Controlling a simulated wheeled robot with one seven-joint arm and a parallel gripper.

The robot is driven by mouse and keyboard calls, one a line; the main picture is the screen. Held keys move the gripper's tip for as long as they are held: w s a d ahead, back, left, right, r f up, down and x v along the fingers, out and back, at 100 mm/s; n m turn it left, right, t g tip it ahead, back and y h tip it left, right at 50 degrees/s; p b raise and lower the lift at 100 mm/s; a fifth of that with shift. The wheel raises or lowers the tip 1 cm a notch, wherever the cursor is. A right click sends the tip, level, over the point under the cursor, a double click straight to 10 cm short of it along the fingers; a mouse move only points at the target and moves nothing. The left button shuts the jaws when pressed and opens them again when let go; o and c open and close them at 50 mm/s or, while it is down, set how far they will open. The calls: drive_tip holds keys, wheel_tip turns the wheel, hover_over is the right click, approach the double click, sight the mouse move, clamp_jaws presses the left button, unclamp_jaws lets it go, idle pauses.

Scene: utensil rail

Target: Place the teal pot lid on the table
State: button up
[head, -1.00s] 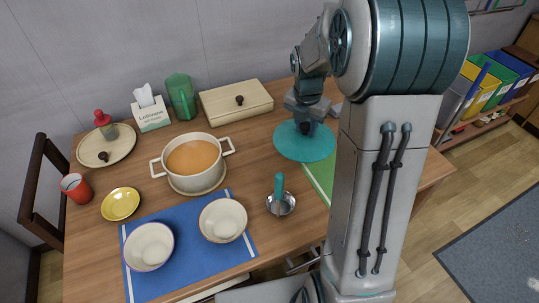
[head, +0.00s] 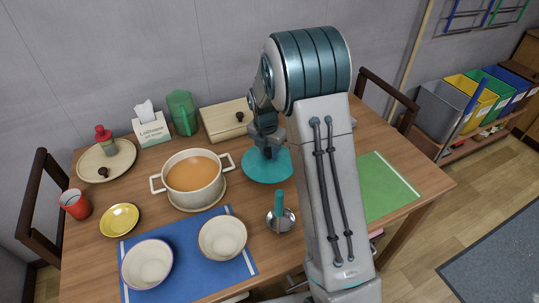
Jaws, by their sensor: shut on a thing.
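The teal pot lid (head: 262,172) is a flat round disc at the middle of the wooden table (head: 330,144), to the right of the pot. My gripper (head: 268,152) is above it, shut on the lid's knob, which the fingers mostly hide. The lid looks level and is at or very near the table top; I cannot tell whether it touches. My arm hides part of the table to the lid's right.
A cream pot (head: 194,178) of orange soup stands close left of the lid. A wooden box (head: 224,120) is behind it, a ladle with teal handle (head: 280,216) in front. Bowls stand on a blue mat (head: 206,268). A green mat (head: 382,186) lies bare at right.

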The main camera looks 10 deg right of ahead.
sight(266, 153)
drive_tip(key=shift+f, duration=1)
drive_tip(key=o, duration=1.1)
drive_tip(key=shift+f, duration=0.15)
drive_tip(key=shift+c, duration=0.2)
drive_tip(key=r, duration=0.8)
drive_tip(key=s+a+r, duration=0.1)
drive_tip(key=r, duration=0.3)
drive_tip(key=shift+r+p, duration=0.15)
drive_tip(key=shift+p, duration=0.15)
